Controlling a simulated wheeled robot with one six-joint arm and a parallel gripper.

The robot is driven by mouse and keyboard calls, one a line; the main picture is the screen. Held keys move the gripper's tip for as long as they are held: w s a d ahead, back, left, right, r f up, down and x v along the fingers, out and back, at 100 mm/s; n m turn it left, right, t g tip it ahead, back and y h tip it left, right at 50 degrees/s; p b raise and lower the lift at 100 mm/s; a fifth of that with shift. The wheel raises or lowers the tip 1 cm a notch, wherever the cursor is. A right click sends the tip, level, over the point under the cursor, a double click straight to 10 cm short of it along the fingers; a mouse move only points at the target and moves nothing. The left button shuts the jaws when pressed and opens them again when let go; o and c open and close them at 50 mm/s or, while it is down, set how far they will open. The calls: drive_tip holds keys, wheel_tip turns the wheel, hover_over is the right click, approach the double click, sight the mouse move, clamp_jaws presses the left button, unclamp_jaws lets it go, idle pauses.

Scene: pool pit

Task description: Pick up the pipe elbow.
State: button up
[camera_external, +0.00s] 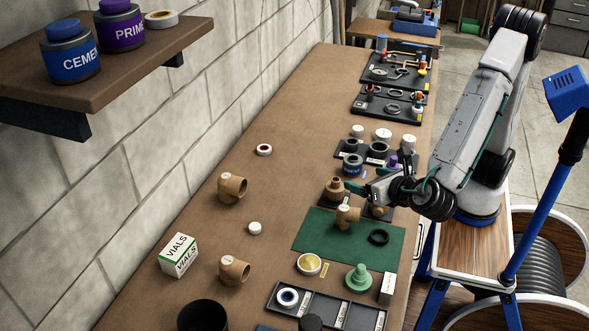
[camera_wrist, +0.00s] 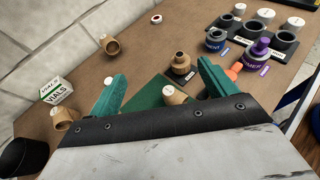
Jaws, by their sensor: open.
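Several tan pipe elbows show, and I cannot tell which one the task means. One elbow (camera_external: 347,216) stands on the green mat (camera_external: 312,232); it also shows in the wrist view (camera_wrist: 173,95), low between my fingers and partly hidden by the gripper body. A second elbow (camera_external: 231,188) lies on the bare bench to the left, and a third elbow (camera_external: 233,270) lies nearer the camera. Both also show in the wrist view, the second elbow (camera_wrist: 109,44) and the third elbow (camera_wrist: 65,118). My gripper (camera_external: 366,182) has its green fingers (camera_wrist: 162,78) spread apart and empty, above the bench near the mat.
A tan threaded fitting (camera_wrist: 181,64) stands close beyond the mat elbow. A vials box (camera_external: 179,254), a black cup (camera_external: 203,315) and a wall shelf (camera_external: 110,75) are left.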

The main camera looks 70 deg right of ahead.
sight(352, 220)
wheel_tip(352, 220, down, 16)
drive_tip(key=shift+r, duration=0.25)
drive_tip(key=shift+w+d+f, duration=0.1)
drive_tip(key=shift+d+f, duration=0.1)
drive_tip(key=shift+f, duration=0.05)
drive_tip(key=x, duration=0.7)
drive_tip(key=shift+d+f, duration=0.2)
drive_tip(key=shift+f, duration=0.1)
drive_tip(key=c, duration=1.1)
